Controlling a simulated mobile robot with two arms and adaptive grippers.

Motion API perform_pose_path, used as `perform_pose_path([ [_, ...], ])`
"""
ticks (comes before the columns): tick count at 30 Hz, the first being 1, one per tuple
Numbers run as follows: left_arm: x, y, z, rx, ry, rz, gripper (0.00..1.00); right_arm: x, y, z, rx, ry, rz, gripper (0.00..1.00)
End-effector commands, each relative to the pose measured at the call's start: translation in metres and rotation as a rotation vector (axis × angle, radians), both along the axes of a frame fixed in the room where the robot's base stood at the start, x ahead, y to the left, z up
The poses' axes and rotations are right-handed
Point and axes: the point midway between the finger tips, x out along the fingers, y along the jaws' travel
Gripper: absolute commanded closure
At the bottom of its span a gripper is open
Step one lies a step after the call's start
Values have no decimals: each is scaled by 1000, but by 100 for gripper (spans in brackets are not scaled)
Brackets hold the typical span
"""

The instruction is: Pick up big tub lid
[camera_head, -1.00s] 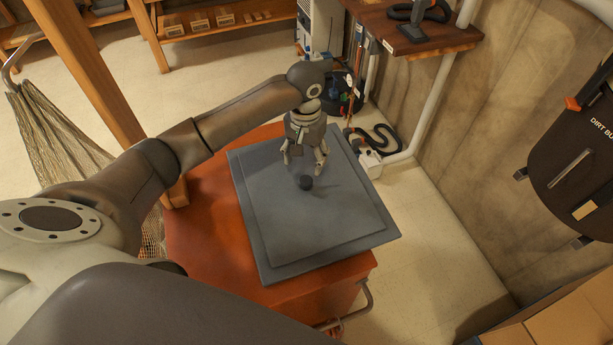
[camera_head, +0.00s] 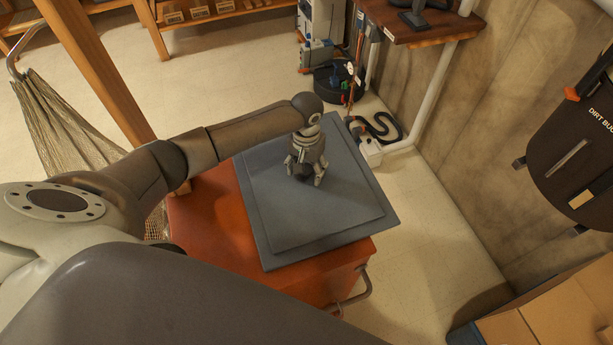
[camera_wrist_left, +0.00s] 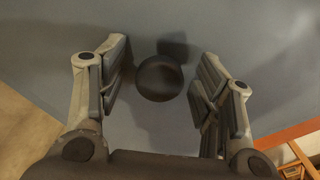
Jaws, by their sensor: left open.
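The big tub lid (camera_head: 325,220) is a flat grey-blue square slab with a raised middle panel, lying on top of an orange-red tub (camera_head: 215,220). A round dark knob (camera_wrist_left: 158,78) stands on the lid and shows between my fingers in the left wrist view. My left gripper (camera_head: 304,178) is over the knob, with its fingers pointing down. In the left wrist view the left gripper (camera_wrist_left: 163,85) is open, one finger on each side of the knob, with gaps to both. In the head view the gripper mostly hides the knob. My right gripper is out of view.
A wooden post (camera_head: 95,65) and a net hammock (camera_head: 65,135) stand at the left. A metal handle (camera_head: 360,285) sticks out of the tub's front right. Cardboard boxes (camera_head: 550,315) are at the lower right. Pale floor (camera_head: 440,230) lies clear to the right.

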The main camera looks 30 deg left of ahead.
Motion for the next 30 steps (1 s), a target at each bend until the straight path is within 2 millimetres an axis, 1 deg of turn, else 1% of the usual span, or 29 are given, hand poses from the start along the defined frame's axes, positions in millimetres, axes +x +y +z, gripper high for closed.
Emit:
perform_pose_path([
  [1, 0, 0, 0, 0, 0, 0, 44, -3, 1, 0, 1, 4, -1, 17],
  [12, 0, 0, 0, 0, 0, 0, 92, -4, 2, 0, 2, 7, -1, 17],
  [14, 0, 0, 1, 0, -1, 0, 98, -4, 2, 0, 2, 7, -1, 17],
  [23, 1, 0, 4, 0, -2, 0, 98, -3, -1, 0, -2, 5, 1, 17],
  [26, 1, 0, 10, -1, -4, 0, 98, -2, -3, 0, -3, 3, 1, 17],
  [29, 2, 0, 22, -2, -4, 0, 98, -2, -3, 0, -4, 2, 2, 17],
  [30, 2, 0, 29, -2, -5, 0, 98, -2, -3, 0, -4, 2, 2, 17],
])
